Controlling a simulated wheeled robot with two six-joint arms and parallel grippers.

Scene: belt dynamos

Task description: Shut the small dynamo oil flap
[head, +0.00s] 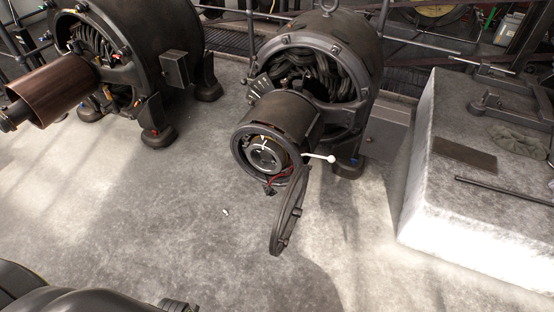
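The small dynamo (318,75) stands in the middle of the head view, with dark windings showing in its open top. Its cylindrical end housing (275,122) points toward me, and the round mouth is uncovered. Inside are a pale metal hub (267,155) and red wires. A round dark flap (289,215) hangs wide open, edge-on, below and right of the mouth. A white ball-ended lever (320,157) sticks out to the right of the housing. Dark parts of my own at the bottom left edge show no gripper fingers. Neither gripper can be made out.
A larger dynamo (130,50) with a brown shaft cylinder (50,90) stands at the upper left. A pale concrete block (455,205) with a rod (500,190) on it fills the right. Railings run along the back.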

